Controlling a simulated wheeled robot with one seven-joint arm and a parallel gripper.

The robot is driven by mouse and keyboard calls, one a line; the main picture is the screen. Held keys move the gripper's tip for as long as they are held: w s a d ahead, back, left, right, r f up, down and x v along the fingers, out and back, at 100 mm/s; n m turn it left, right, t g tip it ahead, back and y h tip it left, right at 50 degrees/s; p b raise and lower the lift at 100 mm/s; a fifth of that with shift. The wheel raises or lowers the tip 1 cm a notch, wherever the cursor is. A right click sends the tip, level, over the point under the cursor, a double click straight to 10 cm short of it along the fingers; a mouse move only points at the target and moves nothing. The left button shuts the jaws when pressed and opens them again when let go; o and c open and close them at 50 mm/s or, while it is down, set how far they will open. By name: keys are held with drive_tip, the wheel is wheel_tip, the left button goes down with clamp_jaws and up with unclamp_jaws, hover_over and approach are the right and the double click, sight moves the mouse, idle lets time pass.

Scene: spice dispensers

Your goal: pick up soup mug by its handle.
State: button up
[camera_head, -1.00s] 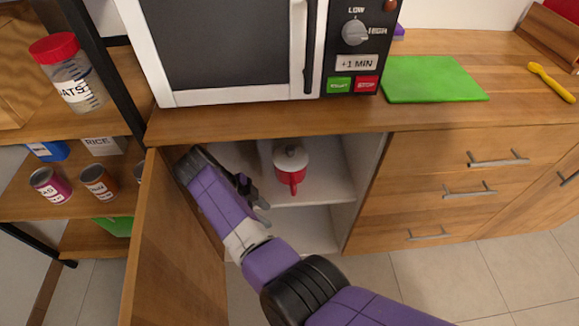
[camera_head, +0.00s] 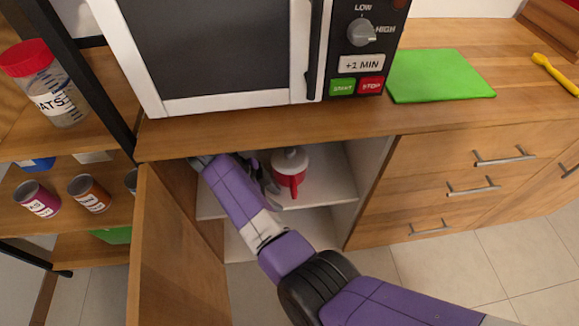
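The soup mug (camera_head: 291,166) is red with a pale grey-white lid and knob. It stands upright on the white shelf (camera_head: 330,190) inside the open cabinet, and its red handle (camera_head: 292,183) points toward the front. My purple arm reaches into the cabinet from the lower right. My gripper (camera_head: 268,182) is just left of the mug, its dark fingers partly hidden behind my arm. I cannot tell whether the fingers touch the mug or how far apart they are.
The open wooden cabinet door (camera_head: 180,255) stands left of my arm. The counter (camera_head: 270,124) with the microwave (camera_head: 225,50) overhangs the cabinet. A drawer unit (camera_head: 450,180) bounds the right side. The shelf is clear right of the mug.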

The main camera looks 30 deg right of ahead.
sight(299, 202)
drive_tip(key=shift+s+d, duration=0.2)
drive_tip(key=shift+d, duration=0.3)
drive_tip(key=shift+s+d, duration=0.15)
drive_tip(key=shift+d, duration=0.3)
drive_tip(key=shift+s+d+f, duration=0.2)
drive_tip(key=shift+s+d, duration=0.05)
drive_tip(key=shift+d, duration=0.55)
drive_tip(key=shift+s+d+f, duration=0.15)
drive_tip(key=shift+s+d, duration=0.15)
drive_tip(key=shift+d, duration=0.5)
drive_tip(key=shift+s+d+f, duration=0.2)
drive_tip(key=shift+s+d, duration=0.05)
drive_tip(key=shift+d, duration=0.55)
clamp_jaws()
drive_tip(key=shift+r, duration=0.1)
